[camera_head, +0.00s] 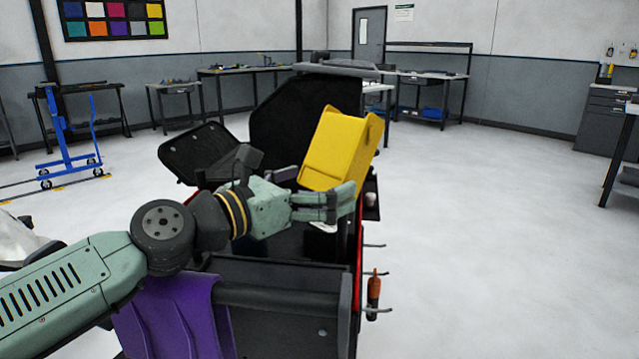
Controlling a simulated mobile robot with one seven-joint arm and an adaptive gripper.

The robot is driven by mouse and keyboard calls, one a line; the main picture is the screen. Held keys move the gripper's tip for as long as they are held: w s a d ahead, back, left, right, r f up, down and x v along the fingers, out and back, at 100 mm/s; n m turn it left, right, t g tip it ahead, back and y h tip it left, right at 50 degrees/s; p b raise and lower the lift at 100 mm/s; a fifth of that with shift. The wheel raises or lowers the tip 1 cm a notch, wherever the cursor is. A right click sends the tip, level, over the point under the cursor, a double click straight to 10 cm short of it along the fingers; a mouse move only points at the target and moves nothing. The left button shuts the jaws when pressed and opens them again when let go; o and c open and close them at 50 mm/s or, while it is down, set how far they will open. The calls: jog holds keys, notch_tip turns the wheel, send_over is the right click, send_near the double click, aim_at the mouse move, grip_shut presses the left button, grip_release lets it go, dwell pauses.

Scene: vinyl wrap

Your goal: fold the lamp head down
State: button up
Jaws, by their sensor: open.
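My gripper (345,203) reaches in from the left over a black cart (285,275), its fingers pointing right. It is open. A yellow box-shaped body (338,150) stands tilted just above and behind the fingers; I cannot tell whether they touch it. A flat black panel (195,150) with a rounded outline is raised at the cart's left side, with a dark block (237,163) next to it, partly behind my gripper. I cannot tell for sure which of these is the lamp head. No hinge is clearly visible.
A large black upright panel (300,110) stands behind the yellow body. A purple piece (170,320) hangs at the cart's front left. An orange-handled tool (374,287) hangs by hooks on the right side. The floor (480,240) to the right is clear. Workbenches stand far back.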

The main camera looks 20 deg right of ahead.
jog(key=v, duration=1.1)
jog(key=shift+a, duration=0.35)
jog(key=shift+s, duration=0.1)
